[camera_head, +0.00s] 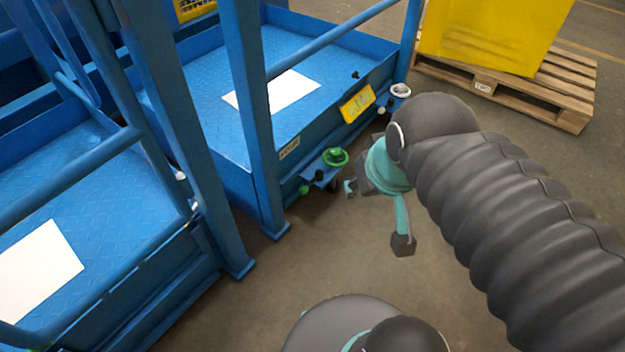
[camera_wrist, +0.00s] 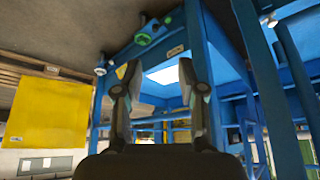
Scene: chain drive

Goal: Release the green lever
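In the head view a green round handle (camera_head: 335,157) sits on a small blue bracket at the near end corner of a blue platform. A smaller green knob (camera_head: 304,190) is just below and left of it. I cannot tell which is the lever's grip. My gripper (camera_head: 377,215) is to the right of them, apart from both, with its fingers spread and nothing between them. The wrist view, upside down, shows the open fingers (camera_wrist: 160,64) with the green handle (camera_wrist: 143,38) beyond and above the gap. The smaller green knob (camera_wrist: 167,20) is beside it.
Blue posts and rails (camera_head: 250,110) stand left of the handle. A silver-rimmed fitting (camera_head: 400,90) is on the platform's right corner. A yellow box (camera_head: 490,35) stands on a wooden pallet (camera_head: 560,95) behind my arm. Open floor (camera_head: 330,250) lies in front.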

